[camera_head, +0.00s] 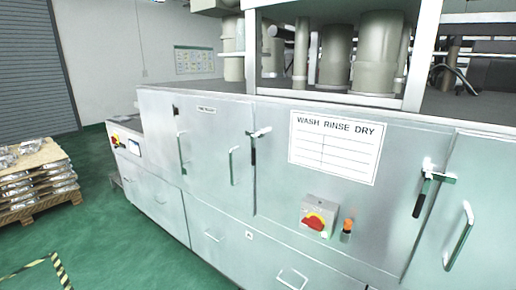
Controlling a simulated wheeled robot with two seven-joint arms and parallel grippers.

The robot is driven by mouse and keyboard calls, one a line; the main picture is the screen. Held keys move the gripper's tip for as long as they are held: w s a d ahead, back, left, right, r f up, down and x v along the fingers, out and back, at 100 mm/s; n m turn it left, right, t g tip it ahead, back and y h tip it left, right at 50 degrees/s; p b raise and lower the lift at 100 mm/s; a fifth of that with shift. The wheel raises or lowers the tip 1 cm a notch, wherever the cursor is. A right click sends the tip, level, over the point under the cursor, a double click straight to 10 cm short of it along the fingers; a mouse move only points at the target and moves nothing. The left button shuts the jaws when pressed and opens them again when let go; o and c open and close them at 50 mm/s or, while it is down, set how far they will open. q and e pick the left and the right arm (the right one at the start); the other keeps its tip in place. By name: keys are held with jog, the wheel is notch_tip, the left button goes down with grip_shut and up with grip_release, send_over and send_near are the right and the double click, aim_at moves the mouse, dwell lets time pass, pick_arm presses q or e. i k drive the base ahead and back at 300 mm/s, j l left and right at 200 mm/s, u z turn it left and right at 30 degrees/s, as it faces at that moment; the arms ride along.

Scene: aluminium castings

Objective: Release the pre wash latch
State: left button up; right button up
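A grey-green washing machine (215,190) stands ahead. Its left door (210,140) bears a small label (207,110), too small to read surely. A silver latch (258,132) with a dark grip (253,156) hanging below sits at this door's upper right edge. It looks to lie across the seam, but I cannot tell surely whether it is engaged. A vertical pull handle (232,165) is left of the latch. The door appears closed. A second, similar latch (431,178) is at the right door. Neither of my grippers is in view.
Lower drawers have pull handles (292,279). A pallet of castings (38,180) stands left. Green floor (125,240) is free in front.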

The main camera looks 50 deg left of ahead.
aim_at(260, 134)
jog(key=u, duration=1.75)
